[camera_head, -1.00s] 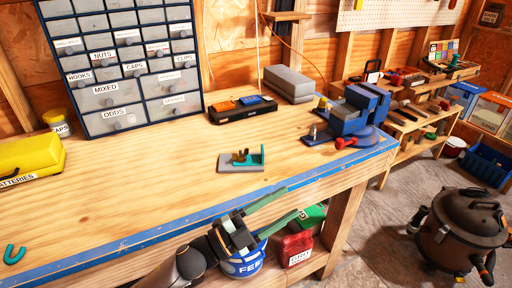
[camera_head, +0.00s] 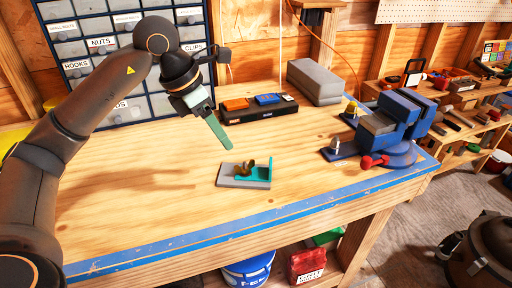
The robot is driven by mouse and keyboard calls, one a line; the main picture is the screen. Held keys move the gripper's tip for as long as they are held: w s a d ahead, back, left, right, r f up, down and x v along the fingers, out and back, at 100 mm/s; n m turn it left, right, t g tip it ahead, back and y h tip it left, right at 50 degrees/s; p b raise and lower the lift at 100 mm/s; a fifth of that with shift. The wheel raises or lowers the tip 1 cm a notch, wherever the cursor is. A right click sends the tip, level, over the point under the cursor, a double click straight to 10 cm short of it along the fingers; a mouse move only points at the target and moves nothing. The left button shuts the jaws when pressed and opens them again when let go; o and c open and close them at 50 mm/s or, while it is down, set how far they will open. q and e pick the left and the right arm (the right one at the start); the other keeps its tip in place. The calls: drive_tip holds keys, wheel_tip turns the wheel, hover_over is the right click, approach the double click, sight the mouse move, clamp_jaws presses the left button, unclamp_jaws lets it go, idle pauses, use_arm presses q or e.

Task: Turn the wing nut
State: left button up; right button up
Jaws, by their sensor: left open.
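A brass wing nut (camera_head: 247,167) sits by a teal bracket (camera_head: 262,171) on a small grey base plate (camera_head: 229,181), on the wooden workbench. My left gripper (camera_head: 221,138) is above the bench, up and left of the wing nut and apart from it. Its long green fingers point down and to the right; they overlap in this view, and nothing shows between them. The gap between them is hidden by this angle. My right gripper is out of view.
A labelled drawer cabinet (camera_head: 126,92) stands behind my left arm. A black tray with orange and blue items (camera_head: 256,113), a grey box (camera_head: 316,82) and a blue vise (camera_head: 389,125) stand at the back and right. Bench room in front of the plate is clear.

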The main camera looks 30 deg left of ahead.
sight(243, 167)
use_arm(q)
drive_tip(key=x, duration=0.8)
drive_tip(key=a+x, duration=0.1)
drive_tip(key=x, duration=0.3)
drive_tip(key=shift+w, duration=0.2)
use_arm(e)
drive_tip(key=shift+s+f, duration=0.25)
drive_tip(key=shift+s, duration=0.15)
use_arm(q)
clamp_jaws()
